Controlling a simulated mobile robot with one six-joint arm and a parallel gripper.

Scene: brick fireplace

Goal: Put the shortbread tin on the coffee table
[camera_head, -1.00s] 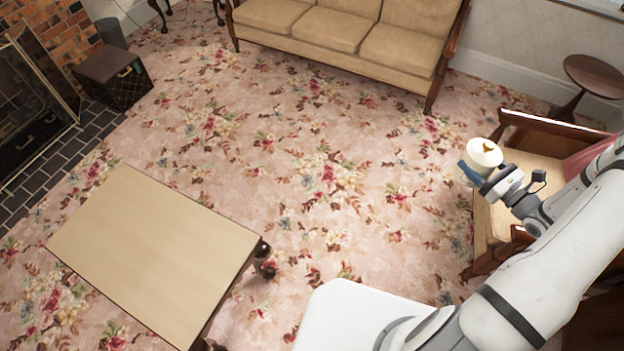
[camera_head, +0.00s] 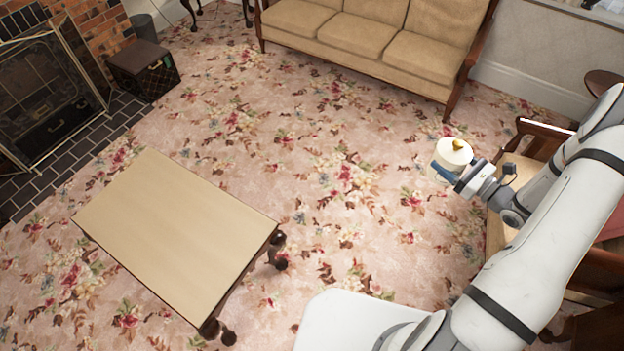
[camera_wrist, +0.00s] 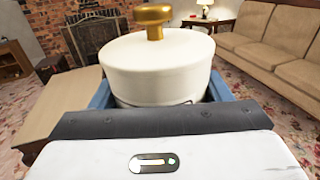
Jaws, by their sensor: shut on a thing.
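The shortbread tin (camera_head: 455,152) is a round cream tin with a gold knob on its lid. My gripper (camera_head: 445,172) is shut on it and holds it upright in the air above the carpet, right of the coffee table. In the wrist view the tin (camera_wrist: 157,65) sits between my blue fingers; its lower part is hidden by the gripper. The coffee table (camera_head: 180,232) is a low table with a bare tan top and dark carved legs, at the lower left. It also shows in the wrist view (camera_wrist: 62,105), behind the tin on the left.
A tan sofa (camera_head: 365,40) stands at the back. An armchair (camera_head: 520,165) is at the right, beside my arm. The fireplace (camera_head: 50,95) and a dark box (camera_head: 145,70) are at the left. Open flowered carpet (camera_head: 330,180) lies between the tin and the table.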

